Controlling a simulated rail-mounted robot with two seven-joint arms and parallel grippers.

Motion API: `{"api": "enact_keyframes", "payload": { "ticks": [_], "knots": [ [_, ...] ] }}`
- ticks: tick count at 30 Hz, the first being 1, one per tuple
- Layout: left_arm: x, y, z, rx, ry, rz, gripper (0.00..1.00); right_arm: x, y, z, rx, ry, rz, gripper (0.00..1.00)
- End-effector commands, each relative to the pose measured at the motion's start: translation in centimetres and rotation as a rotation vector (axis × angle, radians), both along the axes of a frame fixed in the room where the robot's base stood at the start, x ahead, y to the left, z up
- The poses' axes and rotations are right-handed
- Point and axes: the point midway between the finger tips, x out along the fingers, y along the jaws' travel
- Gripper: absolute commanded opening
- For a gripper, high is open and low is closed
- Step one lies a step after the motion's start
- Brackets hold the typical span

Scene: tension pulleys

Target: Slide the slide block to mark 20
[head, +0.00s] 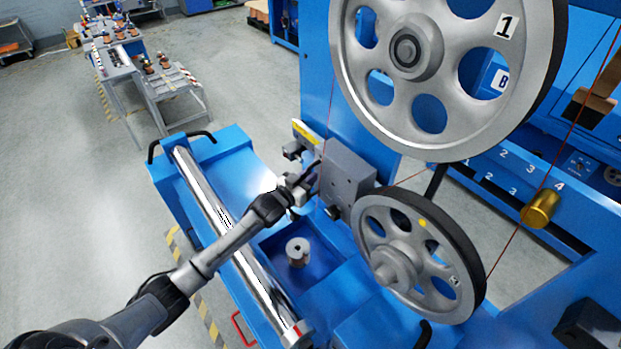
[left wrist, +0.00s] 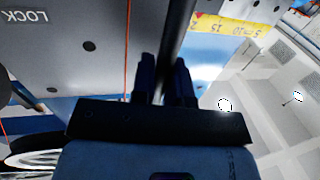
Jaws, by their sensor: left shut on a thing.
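The grey slide block (head: 350,174) sits against the upright blue frame, just above the smaller wheel. In the left wrist view a grey plate with the word LOCK (left wrist: 27,17) fills the upper left. My left gripper (head: 312,178) is at the block's left side. In the left wrist view its dark fingers (left wrist: 165,82) are shut on a dark rod (left wrist: 181,32). The rod's far end is out of view. A yellow scale (left wrist: 228,26) shows mirrored numbers there, and its end (head: 303,131) shows left of the block. Mark 20 cannot be made out. My right gripper is not in view.
A large wheel marked 1 (head: 501,27) stands above the block, and a smaller wheel (head: 372,214) below right. Thin red cords run past them. A brass cylinder (head: 541,207) is at right. A small metal weight (head: 298,251) stands in a blue recess. A chrome roller (head: 207,198) lies left.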

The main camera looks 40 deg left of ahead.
Motion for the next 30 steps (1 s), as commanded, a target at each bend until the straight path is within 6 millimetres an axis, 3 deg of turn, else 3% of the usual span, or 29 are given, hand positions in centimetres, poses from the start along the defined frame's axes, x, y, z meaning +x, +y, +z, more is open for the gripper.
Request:
{"api": "enact_keyframes", "payload": {
  "ticks": [5, 6, 13, 23, 30],
  "knots": [
    [0.0, -0.1, 0.1, -0.001, -0.004, -0.002, 0.0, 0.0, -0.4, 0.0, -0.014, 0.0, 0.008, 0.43],
    [0.0, -0.1, 0.1, -0.001, -0.004, -0.002, 0.17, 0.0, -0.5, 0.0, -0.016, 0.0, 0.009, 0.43],
    [0.0, -0.1, 0.1, -0.001, -0.004, -0.002, 0.39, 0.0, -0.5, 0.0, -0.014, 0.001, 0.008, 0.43],
    [-0.4, -0.2, 0.0, -0.001, -0.002, -0.003, 0.39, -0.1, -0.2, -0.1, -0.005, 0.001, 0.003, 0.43],
    [-3.6, -0.2, -0.1, 0.0, -0.001, -0.003, 0.39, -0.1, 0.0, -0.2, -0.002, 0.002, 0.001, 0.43]
  ]
}}
